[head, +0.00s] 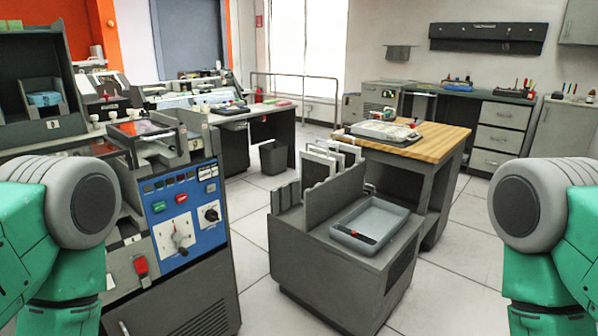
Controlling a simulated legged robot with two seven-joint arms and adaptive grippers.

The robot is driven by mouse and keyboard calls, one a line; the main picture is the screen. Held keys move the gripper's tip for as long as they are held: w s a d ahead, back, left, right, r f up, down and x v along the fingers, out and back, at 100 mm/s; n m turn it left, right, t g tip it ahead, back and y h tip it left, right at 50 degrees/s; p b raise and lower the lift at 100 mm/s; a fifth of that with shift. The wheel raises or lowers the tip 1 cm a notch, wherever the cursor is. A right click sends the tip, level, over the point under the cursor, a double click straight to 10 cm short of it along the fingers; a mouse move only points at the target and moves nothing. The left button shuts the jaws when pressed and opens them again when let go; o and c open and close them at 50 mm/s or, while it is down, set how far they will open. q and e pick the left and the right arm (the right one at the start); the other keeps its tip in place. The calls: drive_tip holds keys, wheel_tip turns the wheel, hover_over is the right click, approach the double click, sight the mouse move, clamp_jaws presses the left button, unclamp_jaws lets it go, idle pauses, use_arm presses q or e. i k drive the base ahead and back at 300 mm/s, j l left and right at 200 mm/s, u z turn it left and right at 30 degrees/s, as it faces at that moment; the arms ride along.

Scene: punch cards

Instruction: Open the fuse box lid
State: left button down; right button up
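I cannot make out with certainty which thing is the fuse box or its lid. A grey machine (190,290) stands at the left with a blue control panel (187,214) on its front, carrying a red button, a green button and rotary switches. A red handle (140,265) sits on a grey plate left of the panel. Parts of my green and grey arms show at the left and right edges. Neither of my grippers is in view.
A low grey cabinet (330,270) with a grey tray (371,222) stands in the middle, before a wood-topped table (445,143). Drawers (503,128) line the back right. Tiled floor (250,225) is free between the machine and the cabinet.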

sight(92, 107)
drive_tip(key=i+u, duration=0.1)
drive_tip(key=u, duration=0.3)
drive_tip(key=i+u, duration=0.1)
drive_tip(key=u, duration=0.25)
drive_tip(key=i+u, duration=0.1)
drive_tip(key=u, duration=0.3)
drive_tip(key=i+l+u, duration=0.2)
drive_tip(key=l, duration=0.55)
drive_tip(key=l+u, duration=0.2)
drive_tip(key=l, duration=0.5)
